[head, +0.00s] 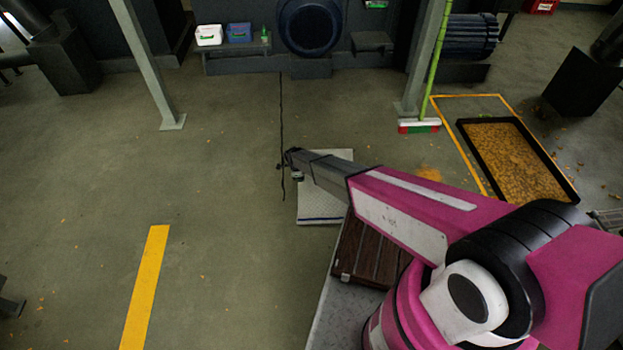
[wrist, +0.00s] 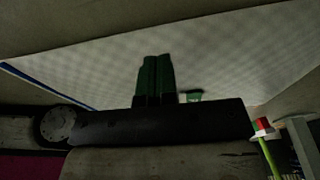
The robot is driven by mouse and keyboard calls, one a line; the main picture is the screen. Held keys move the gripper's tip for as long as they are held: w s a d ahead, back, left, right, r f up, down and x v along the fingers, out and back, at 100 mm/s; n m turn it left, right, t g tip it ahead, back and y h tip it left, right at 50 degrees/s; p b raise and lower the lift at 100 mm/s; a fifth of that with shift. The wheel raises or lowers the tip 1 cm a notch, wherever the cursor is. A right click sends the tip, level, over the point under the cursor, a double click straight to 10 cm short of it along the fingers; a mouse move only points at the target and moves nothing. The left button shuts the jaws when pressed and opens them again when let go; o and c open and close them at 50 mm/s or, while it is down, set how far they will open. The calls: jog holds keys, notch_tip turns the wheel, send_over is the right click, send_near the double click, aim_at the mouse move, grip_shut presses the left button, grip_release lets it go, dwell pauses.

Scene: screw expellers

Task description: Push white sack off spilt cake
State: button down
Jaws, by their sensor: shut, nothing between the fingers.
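The white sack (head: 319,206) lies flat on the floor in the head view, with a blue stripe near its front edge; my arm covers its middle. In the wrist view the sack (wrist: 220,62) fills much of the picture, with the blue stripe at left. My gripper (head: 288,160) is at the sack's left side in the head view. In the wrist view its dark green fingers (wrist: 155,62) are together and empty in front of the sack; I cannot tell whether they touch it. A small orange-brown spill (head: 428,173) lies right of the sack. Any cake under the sack is hidden.
A dark slatted pallet (head: 362,249) is just in front of the sack. A black-rimmed tray (head: 464,133) of orange-brown cake lies at right. A broom (head: 419,125) leans by a post behind. The floor left of the sack is mostly clear, with a dark line across it.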

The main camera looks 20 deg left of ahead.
jog(key=s+a, duration=0.1)
jog(key=a, duration=0.3)
jog(key=s+a, duration=0.1)
jog(key=a, duration=0.3)
jog(key=s+a, duration=0.2)
jog(key=a, duration=0.2)
jog(key=shift+a, duration=0.1)
jog(key=w+d+r+n, duration=0.3)
jog(key=d+r, duration=1)
jog(key=d, duration=0.4)
jog(key=w+d+r+n, duration=0.3)
jog(key=d+r, duration=1)
jog(key=d, duration=0.5)
jog(key=s+d+r+n, duration=0.2)
jog(key=s+d+r, duration=0.3)
jog(key=d, duration=0.5)
jog(key=s+d+r+n+y, duration=0.1)
jog(key=s+d+r+n, duration=0.2)
jog(key=d+r, duration=0.7)
jog(key=s+d+r+n, duration=0.3)
jog(key=s+d+r, duration=0.4)
jog(key=d, duration=0.5)
jog(key=shift+s+r+g+y, duration=0.3)
jog(key=shift+s+r+y, duration=0.1)
jog(key=shift+r, duration=0.1)
jog(key=shift+d, duration=0.1)
